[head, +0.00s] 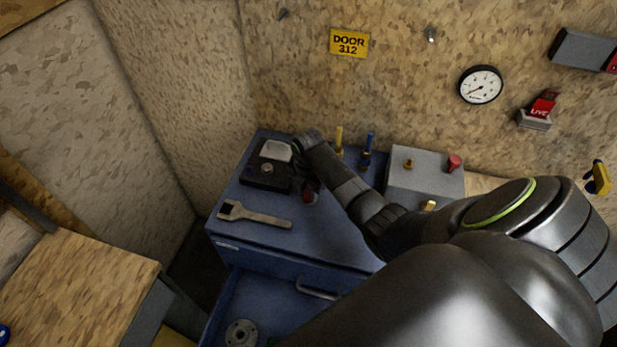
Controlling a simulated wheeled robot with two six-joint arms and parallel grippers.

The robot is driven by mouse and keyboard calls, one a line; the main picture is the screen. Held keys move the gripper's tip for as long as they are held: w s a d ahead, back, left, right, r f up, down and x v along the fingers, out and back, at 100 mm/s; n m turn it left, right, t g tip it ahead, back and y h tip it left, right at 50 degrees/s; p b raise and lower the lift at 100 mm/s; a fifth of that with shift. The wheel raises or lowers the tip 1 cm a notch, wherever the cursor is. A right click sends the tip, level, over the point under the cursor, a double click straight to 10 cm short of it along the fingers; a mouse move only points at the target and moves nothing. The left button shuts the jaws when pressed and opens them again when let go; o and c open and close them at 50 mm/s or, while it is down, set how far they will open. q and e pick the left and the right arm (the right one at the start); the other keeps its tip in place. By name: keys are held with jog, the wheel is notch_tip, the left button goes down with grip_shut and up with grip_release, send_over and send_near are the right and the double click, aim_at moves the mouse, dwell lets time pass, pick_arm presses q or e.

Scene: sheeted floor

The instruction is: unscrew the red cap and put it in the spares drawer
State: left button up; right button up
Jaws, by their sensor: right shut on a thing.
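My right arm reaches in from the right, across the blue cabinet top. A brighter red knob-shaped piece (453,163) stands on the grey box (425,180) at the right. A blue drawer (262,308) below the cabinet top is open, with a grey flanged disc (241,333) inside. My arm hides its right part. My left gripper is not in view.
A wrench (254,215) lies near the cabinet's front edge. A black device (266,172) stands behind it. Yellow (339,140) and blue (367,145) upright handles stand at the back. Yellow pieces (409,163) sit on the grey box. A wooden table (80,285) is at left.

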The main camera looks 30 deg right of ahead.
jog(key=shift+n, duration=0.7)
jog(key=o, duration=1.2)
jog(key=shift+c, duration=0.9)
